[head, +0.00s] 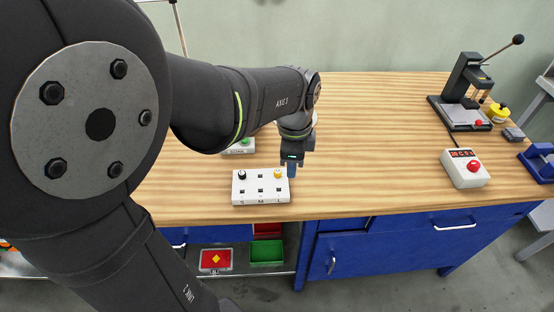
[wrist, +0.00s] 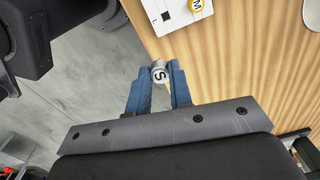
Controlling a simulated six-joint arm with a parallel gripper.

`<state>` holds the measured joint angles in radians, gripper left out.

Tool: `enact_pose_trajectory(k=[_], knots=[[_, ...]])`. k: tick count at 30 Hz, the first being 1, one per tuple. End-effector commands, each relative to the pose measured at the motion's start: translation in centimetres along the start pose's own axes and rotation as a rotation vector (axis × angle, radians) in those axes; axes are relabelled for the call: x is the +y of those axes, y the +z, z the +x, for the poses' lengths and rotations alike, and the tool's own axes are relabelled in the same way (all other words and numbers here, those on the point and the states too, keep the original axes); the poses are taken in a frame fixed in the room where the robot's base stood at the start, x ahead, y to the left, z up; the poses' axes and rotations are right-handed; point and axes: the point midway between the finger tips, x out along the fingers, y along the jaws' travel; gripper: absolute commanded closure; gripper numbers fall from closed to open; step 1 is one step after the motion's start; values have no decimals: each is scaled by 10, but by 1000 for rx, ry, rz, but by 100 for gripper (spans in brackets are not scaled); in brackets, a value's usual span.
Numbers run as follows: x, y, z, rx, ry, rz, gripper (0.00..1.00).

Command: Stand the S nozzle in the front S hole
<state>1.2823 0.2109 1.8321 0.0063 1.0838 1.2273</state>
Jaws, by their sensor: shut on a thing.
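The S nozzle (wrist: 160,77), with a round pale cap marked S, sits between the blue fingertips of my gripper (wrist: 159,82) in the wrist view. My gripper is shut on it. In the head view my gripper (head: 291,170) is at the back right end of the white nozzle block (head: 252,199), and the S nozzle cannot be made out there. The block has S, M and L along its front face and a front row of dark holes, with the front S hole (head: 242,191) at the left looking empty. The block also shows in the wrist view (wrist: 165,14).
A black-topped nozzle (head: 242,174) stands at the block's back left and a yellow-topped nozzle (head: 278,174) at its back right. A red-button box (head: 466,170) is far right. The table between is clear.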

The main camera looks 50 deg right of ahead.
Motion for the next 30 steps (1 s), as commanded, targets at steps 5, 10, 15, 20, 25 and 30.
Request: enact_pose_trajectory(k=[5, 10, 15, 20, 25, 30], knots=[[2, 2, -3, 0, 0, -93, 100], [-2, 27, 2, -4, 4, -369, 100], [-6, 59, 9, -7, 5, -724, 100], [-6, 87, 16, -11, 8, -1052, 100], [-5, 112, 21, -14, 7, -1341, 100], [-4, 126, 24, -17, 8, -1513, 100]])
